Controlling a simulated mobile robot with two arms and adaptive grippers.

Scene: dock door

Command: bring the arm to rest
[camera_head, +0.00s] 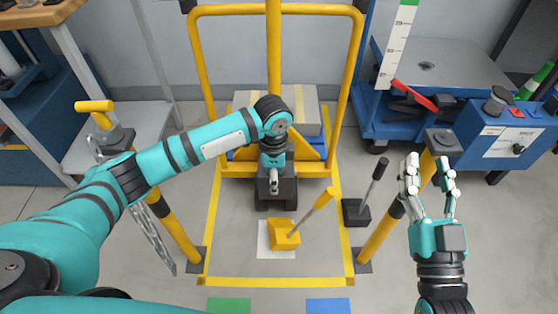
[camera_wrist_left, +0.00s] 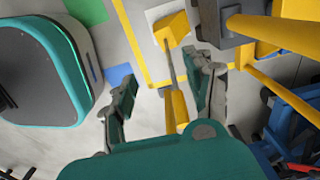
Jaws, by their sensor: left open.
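My left arm (camera_head: 205,142) reaches in from the left and bends down over the middle of the floor bay. My left gripper (camera_wrist_left: 163,70) is open, with its two fingers apart in the left wrist view. A yellow block (camera_head: 285,237) with a slanted yellow handle (camera_head: 318,207) stands on a white floor patch, in front of and to the right of the left gripper. In the wrist view the handle (camera_wrist_left: 174,105) shows between the fingers, with nothing gripped. My right gripper (camera_head: 428,172) is raised at the right, fingers spread and empty.
A yellow cart frame (camera_head: 275,10) with boxes stands behind the left arm. Yellow posts (camera_head: 380,232) stand on both sides. A black lever (camera_head: 357,208) is right of the block. A blue console (camera_head: 510,138) stands at the right. Front floor has green and blue patches.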

